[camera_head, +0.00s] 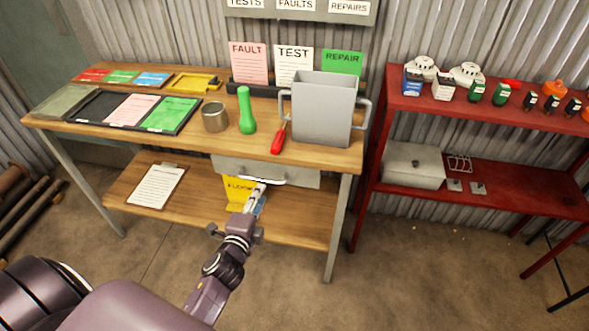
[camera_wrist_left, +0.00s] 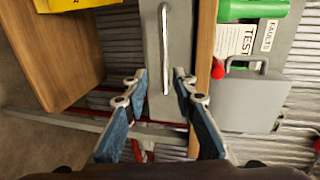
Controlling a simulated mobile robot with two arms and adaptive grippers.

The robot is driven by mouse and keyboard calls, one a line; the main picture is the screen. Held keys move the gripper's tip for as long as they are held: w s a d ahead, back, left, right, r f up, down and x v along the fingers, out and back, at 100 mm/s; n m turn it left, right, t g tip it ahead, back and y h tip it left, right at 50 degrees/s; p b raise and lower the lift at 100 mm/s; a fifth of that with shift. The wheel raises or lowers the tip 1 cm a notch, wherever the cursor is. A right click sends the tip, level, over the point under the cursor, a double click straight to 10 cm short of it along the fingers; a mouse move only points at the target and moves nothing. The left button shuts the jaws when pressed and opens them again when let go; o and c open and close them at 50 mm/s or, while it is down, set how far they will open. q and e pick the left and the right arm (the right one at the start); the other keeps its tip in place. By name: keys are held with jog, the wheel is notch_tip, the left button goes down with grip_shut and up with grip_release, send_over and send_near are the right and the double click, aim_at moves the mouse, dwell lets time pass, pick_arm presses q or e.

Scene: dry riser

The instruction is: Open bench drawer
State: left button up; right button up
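The bench drawer (camera_head: 303,179) has a grey front under the right part of the wooden bench top and looks closed. Its pale bar handle (camera_head: 265,182) runs along the front. In the left wrist view the drawer front (camera_wrist_left: 183,62) stands upright in the picture, with the handle (camera_wrist_left: 164,42) running along it. My left gripper (camera_head: 261,190) is in front of the drawer, just below the handle in the head view. In the wrist view its two fingers (camera_wrist_left: 160,76) are spread, with the handle's near end in the gap between them. Contact cannot be told. My right gripper is not in view.
The wooden bench (camera_head: 270,150) holds a grey two-handled container (camera_head: 322,108), a red screwdriver (camera_head: 278,141), a green torch (camera_head: 246,112) and a metal cup (camera_head: 215,117). A lower shelf (camera_head: 205,195) carries a clipboard (camera_head: 157,185). A red shelf unit (camera_head: 500,178) stands right. Floor in front is clear.

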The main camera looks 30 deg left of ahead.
aim_at(265, 181)
pick_arm(q)
jog(key=shift+w+a+r, duration=0.3)
jog(key=shift+w, duration=0.35)
jog(key=x, duration=0.6)
jog(key=shift+a, duration=0.1)
grip_shut()
